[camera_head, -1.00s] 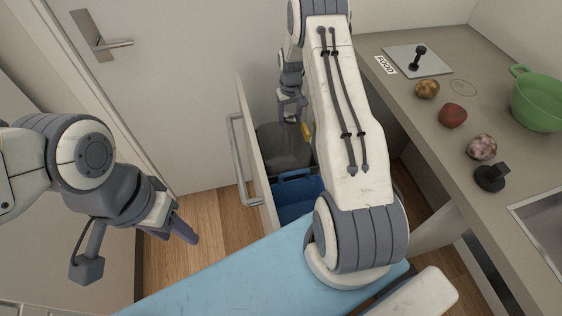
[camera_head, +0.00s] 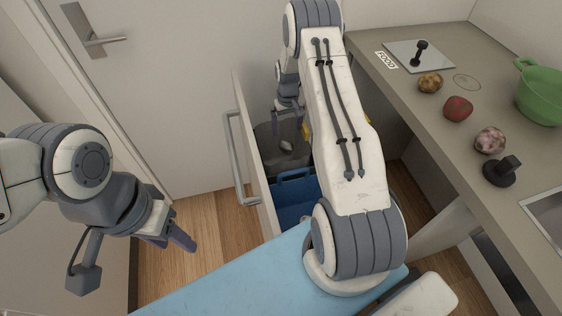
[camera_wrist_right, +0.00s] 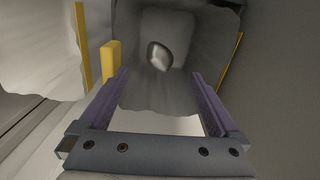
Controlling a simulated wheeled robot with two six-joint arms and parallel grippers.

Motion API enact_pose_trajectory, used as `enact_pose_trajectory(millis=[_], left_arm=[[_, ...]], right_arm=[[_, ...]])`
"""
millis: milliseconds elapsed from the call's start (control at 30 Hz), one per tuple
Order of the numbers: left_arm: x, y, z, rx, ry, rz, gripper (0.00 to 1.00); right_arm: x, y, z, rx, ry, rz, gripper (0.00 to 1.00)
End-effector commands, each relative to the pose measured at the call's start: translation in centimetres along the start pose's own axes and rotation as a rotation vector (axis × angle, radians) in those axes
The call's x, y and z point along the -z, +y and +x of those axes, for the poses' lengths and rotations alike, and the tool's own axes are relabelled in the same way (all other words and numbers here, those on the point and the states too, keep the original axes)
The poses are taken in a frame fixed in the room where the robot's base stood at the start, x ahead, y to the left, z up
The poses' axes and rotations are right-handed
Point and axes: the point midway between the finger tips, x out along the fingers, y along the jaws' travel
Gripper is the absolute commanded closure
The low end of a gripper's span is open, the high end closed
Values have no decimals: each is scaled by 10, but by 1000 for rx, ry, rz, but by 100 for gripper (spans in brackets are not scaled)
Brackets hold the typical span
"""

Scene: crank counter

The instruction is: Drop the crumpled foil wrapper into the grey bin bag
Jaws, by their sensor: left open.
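The crumpled foil wrapper (camera_head: 286,146) is a small pale, shiny lump inside the grey bin bag (camera_head: 278,162), in the pull-out drawer. In the right wrist view the wrapper (camera_wrist_right: 159,57) shows beyond my fingertips, apart from them, against the inside of the bag (camera_wrist_right: 195,85); I cannot tell whether it rests on the bottom. My right gripper (camera_head: 288,116) is over the bag. Its fingers (camera_wrist_right: 160,95) are spread and empty. My left gripper (camera_head: 178,234) is open and empty over the floor, left of the drawer.
A blue bin (camera_head: 296,200) stands in front of the bag in the drawer (camera_head: 252,150). The counter (camera_head: 420,110) at right holds a green colander (camera_head: 543,94), several round food items, a black knob-like piece (camera_head: 502,171) and a plate with a black handle (camera_head: 420,55).

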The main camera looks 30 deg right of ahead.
Motion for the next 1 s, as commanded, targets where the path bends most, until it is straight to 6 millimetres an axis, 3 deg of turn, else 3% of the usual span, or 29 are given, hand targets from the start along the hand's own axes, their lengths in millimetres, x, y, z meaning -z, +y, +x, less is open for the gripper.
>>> enact_pose_trajectory(millis=[367, 800, 1000], left_arm=[[0, 0, 0, 0, 0, 0, 50], [0, 0, 2, 0, 0, 0, 50], [0, 0, 2, 0, 0, 0, 50]], right_arm=[[1, 0, -9, 0, 2, 0, 4], [0, 0, -88, 0, 2, 0, 4], [0, 0, -104, 0, 0, 0, 4]])
